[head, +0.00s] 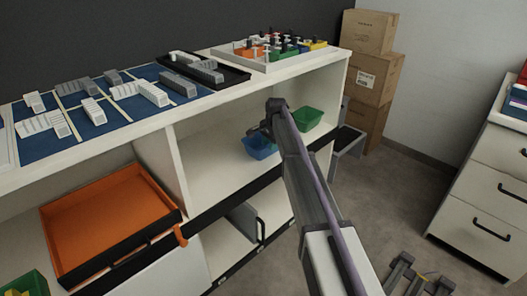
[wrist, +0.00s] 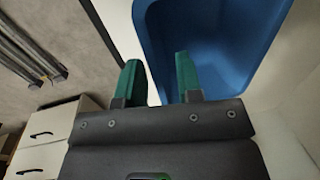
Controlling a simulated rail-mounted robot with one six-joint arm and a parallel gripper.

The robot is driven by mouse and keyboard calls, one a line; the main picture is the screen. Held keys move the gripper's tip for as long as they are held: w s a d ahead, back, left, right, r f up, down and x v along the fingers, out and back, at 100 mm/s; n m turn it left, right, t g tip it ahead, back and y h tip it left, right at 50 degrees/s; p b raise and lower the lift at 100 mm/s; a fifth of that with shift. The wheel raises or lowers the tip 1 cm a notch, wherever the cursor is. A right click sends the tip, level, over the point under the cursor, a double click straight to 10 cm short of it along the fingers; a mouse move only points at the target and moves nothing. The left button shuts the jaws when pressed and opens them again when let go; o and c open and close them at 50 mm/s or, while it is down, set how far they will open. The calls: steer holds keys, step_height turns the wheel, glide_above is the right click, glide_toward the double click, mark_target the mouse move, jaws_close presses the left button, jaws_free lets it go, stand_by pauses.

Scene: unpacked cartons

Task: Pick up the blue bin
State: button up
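The blue bin (head: 260,149) sits on the shelf's upper level, partly behind my arm in the head view. It fills the upper right of the wrist view (wrist: 215,35), its hollow inside facing the camera. My gripper (wrist: 157,78) has two green fingers spread apart, with nothing held between them. In the wrist view the left finger lies just outside the bin's near wall and the right finger overlaps the bin's inside. I cannot tell whether either finger touches it. In the head view my gripper (head: 265,130) is at the bin's rim, its fingertips hard to make out.
A green bin (head: 308,118) stands right of the blue one on the same shelf. An orange tray (head: 110,215) lies left of the divider (head: 165,170). The shelf top (head: 190,112) above holds trays of parts. Cardboard boxes (head: 370,75) stand behind, and a drawer cabinet (head: 485,180) stands right.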

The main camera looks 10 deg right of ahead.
mark_target(268, 157)
steer(key=f+b, duration=0.2)
steer(key=f, duration=0.1)
steer(key=f+b, duration=0.1)
steer(key=shift+w+f, duration=0.3)
steer(key=shift+r, duration=0.25)
jaws_close()
